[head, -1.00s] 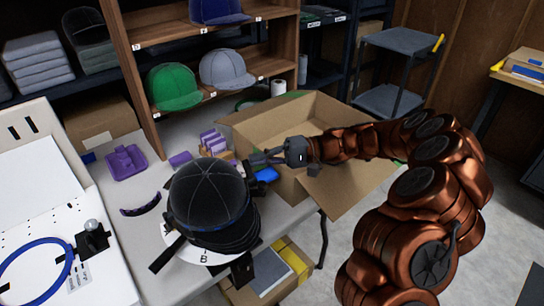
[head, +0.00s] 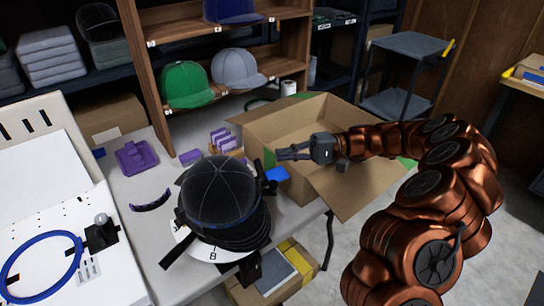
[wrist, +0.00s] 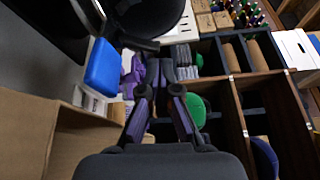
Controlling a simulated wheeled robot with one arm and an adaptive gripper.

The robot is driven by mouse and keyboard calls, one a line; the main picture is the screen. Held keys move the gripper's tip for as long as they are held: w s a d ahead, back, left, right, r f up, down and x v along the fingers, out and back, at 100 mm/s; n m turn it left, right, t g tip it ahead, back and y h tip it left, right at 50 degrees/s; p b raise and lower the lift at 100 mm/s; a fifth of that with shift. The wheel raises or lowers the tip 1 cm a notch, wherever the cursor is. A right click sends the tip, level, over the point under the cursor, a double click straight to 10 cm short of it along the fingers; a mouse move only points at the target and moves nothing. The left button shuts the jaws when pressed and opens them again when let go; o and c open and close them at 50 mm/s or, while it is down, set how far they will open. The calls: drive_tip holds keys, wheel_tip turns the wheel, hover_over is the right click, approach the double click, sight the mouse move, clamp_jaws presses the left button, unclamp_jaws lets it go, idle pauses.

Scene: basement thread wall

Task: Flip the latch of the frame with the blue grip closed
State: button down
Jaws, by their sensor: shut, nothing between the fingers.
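A black cap (head: 222,190) sits on a dark cap frame on the table, with a white ring under it. A blue grip (head: 277,174) sticks out at the frame's right side, with black parts beside it. In the wrist view the blue grip (wrist: 102,66) is at upper left, next to a black bar under the dark cap. The latch's position is too small and dark to tell. My gripper (head: 280,154) is shut and empty, just above and behind the blue grip, apart from it. Its fingers also show in the wrist view (wrist: 161,92).
An open cardboard box (head: 258,126) stands close behind and right of my gripper. Purple pieces (head: 137,157) lie on the table. A white machine (head: 95,215) with a blue hoop (head: 78,262) stands at left. A wooden shelf (head: 150,75) with caps is behind.

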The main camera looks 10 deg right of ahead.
drive_tip(key=d, duration=0.6)
drive_tip(key=shift+w+r, duration=0.4)
drive_tip(key=shift+w, duration=0.05)
drive_tip(key=shift+a, duration=0.1)
drive_tip(key=s+a+r+n+g+h, duration=0.2)
drive_tip(key=s+a+r+g+h, duration=0.2)
drive_tip(key=s+a, duration=0.55)
drive_tip(key=s+a+h, duration=0.1)
drive_tip(key=s, duration=0.2)
drive_tip(key=s+a+h, duration=0.1)
drive_tip(key=s+h, duration=0.1)
drive_tip(key=s, duration=0.1)
drive_tip(key=s+a+f+h, duration=0.1)
drive_tip(key=s, duration=0.2)
drive_tip(key=shift+s+a+n, duration=0.25)
drive_tip(key=shift+a+n, duration=0.05)
drive_tip(key=shift+n, duration=0.1)
drive_tip(key=s+d+f+m+t+h, duration=0.1)
drive_tip(key=s+d+f+h, duration=0.3)
drive_tip(key=s, duration=0.4)
drive_tip(key=s+d+f+m+t+h, duration=0.1)
drive_tip(key=s+d+f+h, duration=0.4)
drive_tip(key=s+d, duration=0.4)
drive_tip(key=shift+s+h, duration=0.3)
drive_tip(key=shift+h, duration=0.1)
